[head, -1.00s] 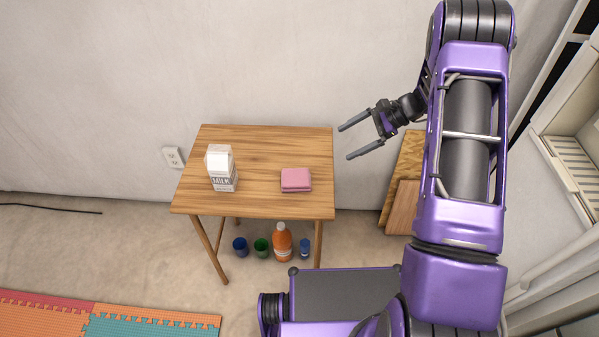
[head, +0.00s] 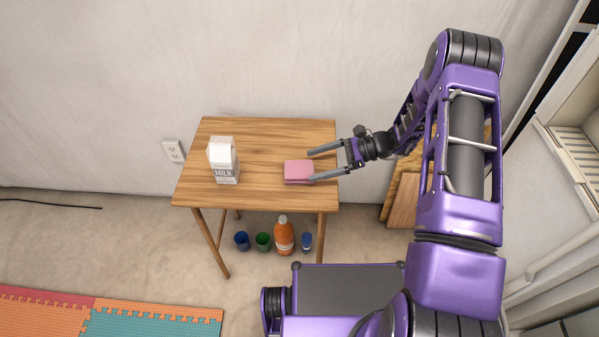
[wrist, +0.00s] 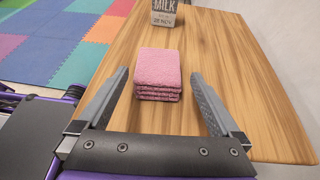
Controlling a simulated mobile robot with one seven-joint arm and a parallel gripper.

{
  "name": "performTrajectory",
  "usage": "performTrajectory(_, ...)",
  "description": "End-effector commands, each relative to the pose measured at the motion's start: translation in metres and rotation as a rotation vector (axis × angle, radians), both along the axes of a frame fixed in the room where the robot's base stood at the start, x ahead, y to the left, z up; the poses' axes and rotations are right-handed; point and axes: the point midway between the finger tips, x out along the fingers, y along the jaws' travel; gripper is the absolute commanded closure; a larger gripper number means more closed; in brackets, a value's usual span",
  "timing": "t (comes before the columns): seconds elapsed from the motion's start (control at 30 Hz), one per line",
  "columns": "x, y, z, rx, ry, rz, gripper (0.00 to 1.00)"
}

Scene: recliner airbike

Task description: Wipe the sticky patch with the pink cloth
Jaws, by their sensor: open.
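The pink cloth (head: 298,171) is folded into a small stack on the right part of the wooden table (head: 255,150). My gripper (head: 309,166) is open at the table's right edge, its fingertips reaching toward the cloth. In the wrist view the cloth (wrist: 158,75) lies ahead, centred between the two spread fingers of my gripper (wrist: 158,80), with bare gaps on both sides. The fingers do not grip it. I cannot make out a sticky patch on the table in either view.
A milk carton (head: 223,162) stands upright on the table's left part, beyond the cloth in the wrist view (wrist: 165,12). Under the table are an orange bottle (head: 284,237) and several cups. Wooden boards (head: 405,195) lean at the wall. The tabletop between carton and cloth looks clear.

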Motion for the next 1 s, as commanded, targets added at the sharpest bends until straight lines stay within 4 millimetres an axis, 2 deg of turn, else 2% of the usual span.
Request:
performTrajectory(0.23, -0.002, 0.014, -0.006, 0.000, 0.002, 0.002, 0.00)
performTrajectory(0.5, -0.004, 0.049, -0.021, 0.000, 0.001, 0.002, 0.00)
performTrajectory(0.73, -0.003, 0.052, -0.022, -0.001, 0.000, -0.001, 0.00)
performTrajectory(0.77, -0.003, 0.052, -0.022, -0.001, 0.000, -0.001, 0.02)
performTrajectory(1.0, -0.003, 0.052, -0.022, -0.001, 0.000, 0.000, 0.45)
